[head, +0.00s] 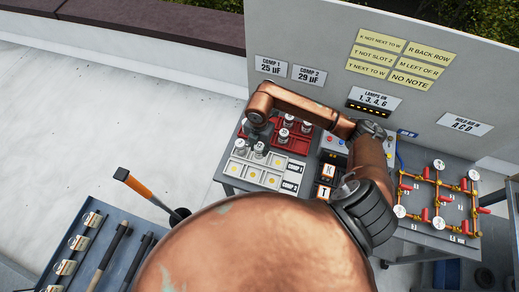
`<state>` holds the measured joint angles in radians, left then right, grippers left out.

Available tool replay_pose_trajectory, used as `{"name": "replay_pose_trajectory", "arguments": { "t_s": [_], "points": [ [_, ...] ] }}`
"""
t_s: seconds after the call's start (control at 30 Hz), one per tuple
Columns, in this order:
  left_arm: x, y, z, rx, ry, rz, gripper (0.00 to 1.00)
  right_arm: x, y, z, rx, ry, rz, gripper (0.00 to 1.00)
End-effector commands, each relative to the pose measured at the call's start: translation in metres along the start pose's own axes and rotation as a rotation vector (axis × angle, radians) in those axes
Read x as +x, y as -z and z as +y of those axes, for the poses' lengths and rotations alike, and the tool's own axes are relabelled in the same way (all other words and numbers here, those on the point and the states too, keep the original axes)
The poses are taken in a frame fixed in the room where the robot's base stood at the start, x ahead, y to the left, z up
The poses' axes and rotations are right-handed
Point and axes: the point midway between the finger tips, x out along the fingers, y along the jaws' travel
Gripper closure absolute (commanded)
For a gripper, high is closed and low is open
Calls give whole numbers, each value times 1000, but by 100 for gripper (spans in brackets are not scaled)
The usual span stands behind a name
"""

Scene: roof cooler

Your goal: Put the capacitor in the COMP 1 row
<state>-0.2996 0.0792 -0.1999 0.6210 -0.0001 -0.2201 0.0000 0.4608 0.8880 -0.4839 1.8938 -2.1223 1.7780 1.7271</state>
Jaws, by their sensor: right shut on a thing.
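My right gripper (255,126) is at the end of the copper arm, pointing down over the back left of the trays. It is shut on a capacitor, mostly hidden by the gripper. Silver capacitors show in the white tray (262,178), one at its back left (240,147) and one beside it (259,150). I cannot tell whether either touches the gripper. The tray has rows of slots with yellow dots; the COMP 1 label (295,167) is on the row behind the COMP 2 label (289,186). My left gripper is not in view.
A red tray (299,145) with several capacitors adjoins the white tray. Blocks lettered K (328,171) and T (323,191) stand to the right. A sign reads COMP 1 25 µF (271,68); another reads COMP 2 29 µF (309,75). Red-valved pipework (437,203) is farther right.

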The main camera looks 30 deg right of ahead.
Motion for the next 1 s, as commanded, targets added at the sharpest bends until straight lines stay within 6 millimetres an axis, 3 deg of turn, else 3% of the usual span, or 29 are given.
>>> {"name": "replay_pose_trajectory", "arguments": {
  "t_s": [0.3,0.53,0.87,0.9,1.0],
  "points": [
    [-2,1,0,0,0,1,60,20,-15,7,1,2,1,96],
    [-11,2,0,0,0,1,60,48,-14,7,-1,0,2,96],
    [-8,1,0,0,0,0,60,53,-15,7,-1,0,-1,96],
    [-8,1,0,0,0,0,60,54,-15,7,-1,0,-1,69],
    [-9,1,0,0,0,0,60,53,-15,7,-1,0,-1,62]
  ]
}}
